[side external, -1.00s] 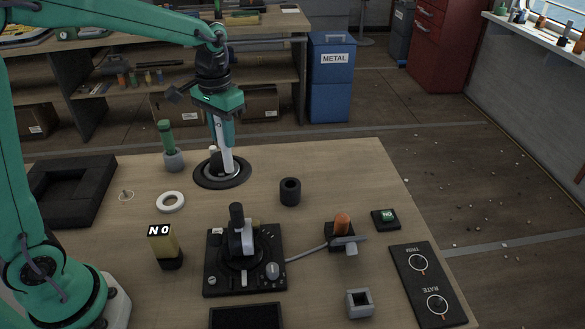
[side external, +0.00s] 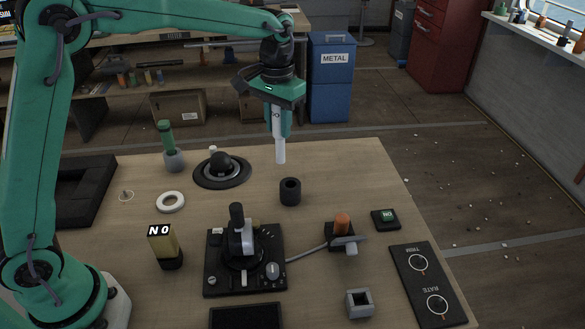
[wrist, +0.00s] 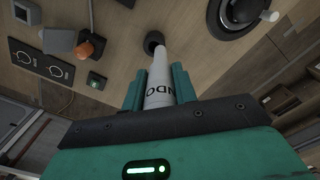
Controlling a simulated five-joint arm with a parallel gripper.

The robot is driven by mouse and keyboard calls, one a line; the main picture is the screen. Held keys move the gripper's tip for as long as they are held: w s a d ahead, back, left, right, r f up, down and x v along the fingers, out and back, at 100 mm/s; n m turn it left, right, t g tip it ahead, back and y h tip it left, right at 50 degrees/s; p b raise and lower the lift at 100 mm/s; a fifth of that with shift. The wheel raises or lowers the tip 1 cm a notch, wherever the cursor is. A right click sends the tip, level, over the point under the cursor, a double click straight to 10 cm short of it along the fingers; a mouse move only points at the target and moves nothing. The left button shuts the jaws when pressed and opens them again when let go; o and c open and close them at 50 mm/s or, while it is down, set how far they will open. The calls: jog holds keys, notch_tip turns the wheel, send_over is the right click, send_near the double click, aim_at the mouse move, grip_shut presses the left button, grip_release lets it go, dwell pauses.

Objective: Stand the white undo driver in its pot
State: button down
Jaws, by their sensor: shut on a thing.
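The white undo driver (side external: 279,140) hangs upright in my gripper (side external: 279,112), which is shut on its upper part. Its lower end is in the air above the table, clear of everything. In the wrist view the driver (wrist: 158,88) shows part of its dark lettering between the green fingers of my gripper (wrist: 158,90). A black, open-topped round pot (side external: 290,192) stands empty on the table, below and slightly right of the driver's tip in the side view. The same pot (wrist: 153,42) shows past the driver's far end in the wrist view.
A black round base with a ball (side external: 222,170) lies left of the pot. A green-handled driver stands in a grey pot (side external: 174,160) farther left. A white ring (side external: 171,202), a joystick panel (side external: 244,262) and an orange-knobbed block (side external: 342,232) are nearer the front.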

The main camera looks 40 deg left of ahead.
jog(key=shift+w+d, duration=0.65)
jog(key=shift+d, duration=0.3)
jog(key=shift+f, duration=0.2)
notch_tip(320, 180, down, 6)
dwell(0.4)
jog(key=shift+f, duration=2.6)
dwell(1.1)
dwell(0.4)
jog(key=c, duration=1)
grip_release()
jog(key=shift+c, duration=0.2)
jog(key=shift+r, duration=0.15)
